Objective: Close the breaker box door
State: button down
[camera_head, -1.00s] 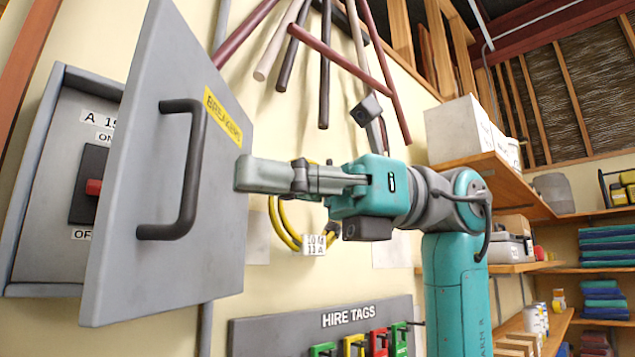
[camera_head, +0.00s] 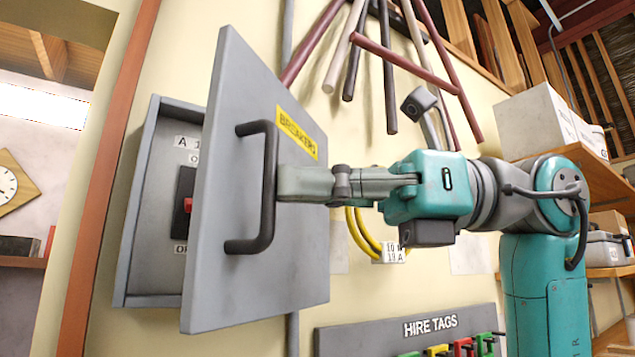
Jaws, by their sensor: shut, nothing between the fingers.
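The grey breaker box (camera_head: 148,235) is fixed to the wall, with a red switch (camera_head: 187,205) inside it. Its grey door (camera_head: 225,275) stands partly open, its face with the yellow BREAKERS label (camera_head: 296,132) towards me. The dark handle (camera_head: 267,190) is on the door's face. My gripper (camera_head: 280,184) is shut, with its fingertips at the door's face just right of the handle's bar. I cannot tell whether the fingers touch the door. The door hides the right part of the box.
A HIRE TAGS board (camera_head: 415,335) with coloured tags is on the wall below my arm. A yellow cable loop (camera_head: 362,235) hangs behind my gripper. Several rods (camera_head: 365,60) hang above. A wooden shelf (camera_head: 600,180) with a white box (camera_head: 545,120) is at the right.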

aim_at(231, 187)
jog(key=a+t, duration=0.1)
jog(key=a+m, duration=0.1)
jog(key=a, duration=0.1)
jog(key=a+t, duration=0.1)
jog(key=shift+w+a+m+t, duration=0.25)
jog(key=shift+a+m+t, duration=0.05)
jog(key=shift+a, duration=0.05)
jog(key=w+a, duration=0.4)
jog(key=a, duration=0.4)
jog(key=shift+w+a, duration=0.1)
